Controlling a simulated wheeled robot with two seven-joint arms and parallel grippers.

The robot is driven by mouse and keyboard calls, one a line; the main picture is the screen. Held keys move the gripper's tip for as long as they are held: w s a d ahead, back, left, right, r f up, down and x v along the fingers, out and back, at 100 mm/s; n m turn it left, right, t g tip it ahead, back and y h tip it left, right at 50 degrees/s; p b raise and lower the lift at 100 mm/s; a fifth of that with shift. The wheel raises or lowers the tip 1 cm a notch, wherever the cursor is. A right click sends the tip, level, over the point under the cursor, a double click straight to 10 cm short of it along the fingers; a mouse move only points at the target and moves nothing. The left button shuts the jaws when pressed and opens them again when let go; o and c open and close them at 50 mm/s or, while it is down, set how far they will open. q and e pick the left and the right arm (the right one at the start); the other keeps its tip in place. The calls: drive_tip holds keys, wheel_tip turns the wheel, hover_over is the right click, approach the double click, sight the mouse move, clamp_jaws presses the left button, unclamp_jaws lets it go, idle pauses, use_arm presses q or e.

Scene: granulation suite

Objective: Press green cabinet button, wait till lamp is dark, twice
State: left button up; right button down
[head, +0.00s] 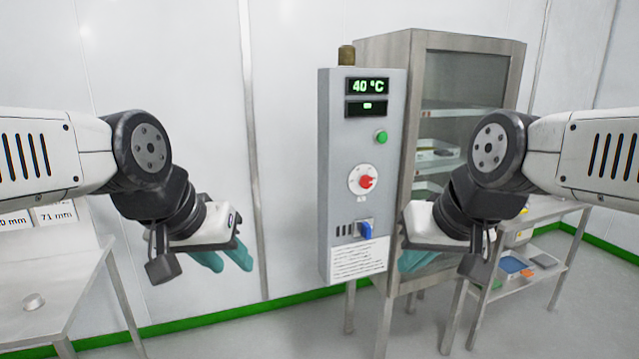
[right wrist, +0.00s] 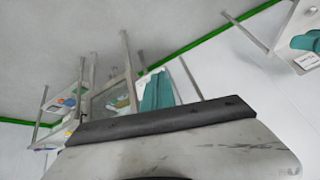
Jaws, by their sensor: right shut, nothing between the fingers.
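The grey control cabinet (head: 336,150) stands in the middle of the head view. Its round green button (head: 381,137) sits below two dark displays. A brownish lamp (head: 346,56) on top of the cabinet looks unlit. My left gripper (head: 230,262) hangs left of the cabinet with teal fingers pointing down, apart from it; their gap is unclear. My right gripper (head: 414,262) is low, in front of the cabinet's right edge, below the button and not touching it. Its teal fingers are together and empty in the right wrist view (right wrist: 158,92).
The upper display (head: 367,86) reads 40 °C. A red rotary switch (head: 366,181), a blue switch (head: 365,230) and a printed label (head: 358,262) are lower on the cabinet. A glass-fronted steel cabinet (head: 402,150) stands behind, a steel table (head: 60,290) at left and a cart (head: 545,212) at right.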

sight(388, 138)
drive_tip(key=shift+w, duration=0.1)
idle(0.4)
drive_tip(key=w+d+r+m+t+h, duration=0.1)
drive_tip(key=w+d+r, duration=0.2)
drive_tip(key=w, duration=0.9)
drive_tip(key=w+d+r+t+h, duration=0.1)
drive_tip(key=w+d+r+t, duration=0.1)
drive_tip(key=w, duration=1.1)
drive_tip(key=w+d+r+m+t+h, duration=0.1)
drive_tip(key=w+d+r, duration=0.3)
drive_tip(key=w, duration=0.9)
drive_tip(key=shift+w+d+m+h, duration=0.2)
drive_tip(key=shift+d+m+h, duration=0.1)
drive_tip(key=shift+h, duration=0.3)
drive_tip(key=shift+a, duration=0.1)
drive_tip(key=shift+w+a, duration=0.5)
drive_tip(key=shift+w, duration=0.85)
drive_tip(key=shift+w+a, duration=0.5)
drive_tip(key=shift+w, duration=0.9)
drive_tip(key=shift+w+a, duration=0.5)
drive_tip(key=shift+w, duration=0.85)
drive_tip(key=shift+w+a, duration=0.1)
drive_tip(key=shift+w, duration=0.3)
